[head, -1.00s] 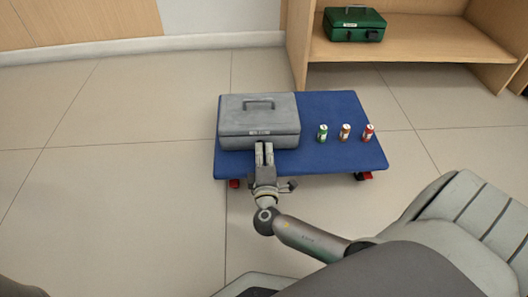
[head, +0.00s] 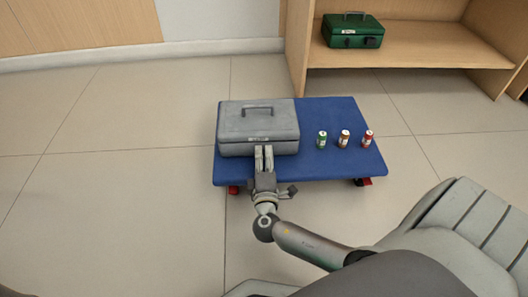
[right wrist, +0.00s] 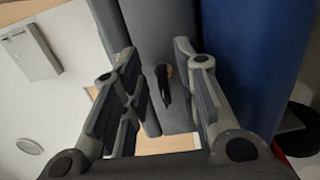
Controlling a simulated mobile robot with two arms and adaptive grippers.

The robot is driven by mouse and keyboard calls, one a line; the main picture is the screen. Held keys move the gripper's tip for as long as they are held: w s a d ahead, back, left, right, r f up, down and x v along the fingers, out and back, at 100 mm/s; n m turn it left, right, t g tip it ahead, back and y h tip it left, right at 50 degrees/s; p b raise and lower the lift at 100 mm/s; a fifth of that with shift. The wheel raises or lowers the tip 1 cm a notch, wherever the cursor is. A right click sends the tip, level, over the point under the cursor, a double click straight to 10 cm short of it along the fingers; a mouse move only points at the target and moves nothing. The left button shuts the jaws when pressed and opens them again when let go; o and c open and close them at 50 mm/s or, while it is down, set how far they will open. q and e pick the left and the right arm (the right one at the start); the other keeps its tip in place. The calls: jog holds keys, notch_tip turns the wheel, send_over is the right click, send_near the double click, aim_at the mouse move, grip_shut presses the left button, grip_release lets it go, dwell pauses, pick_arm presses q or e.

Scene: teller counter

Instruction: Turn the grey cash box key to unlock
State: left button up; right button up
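The grey cash box (head: 240,138) sits closed on the left part of a blue platform (head: 310,168), its handle lying on the lid. My right gripper (head: 263,150) is at the front face of the box. In the right wrist view, the dark key (right wrist: 164,84) stands at a brownish lock on the grey box front (right wrist: 172,30). The open fingers of the right gripper (right wrist: 155,75) are on both sides of the key, with gaps visible. In the head view the fingers hide the key. My left gripper is not in view.
Three small cans stand right of the box on the platform: green (head: 322,140), orange-brown (head: 344,139) and red (head: 367,140). A green cash box (head: 353,38) rests on the wooden shelf (head: 420,48) behind. The platform has red casters. Tiled floor around it is clear.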

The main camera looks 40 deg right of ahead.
notch_tip(320, 180, up, 10)
jog(key=shift+r, duration=0.1)
dwell(0.4)
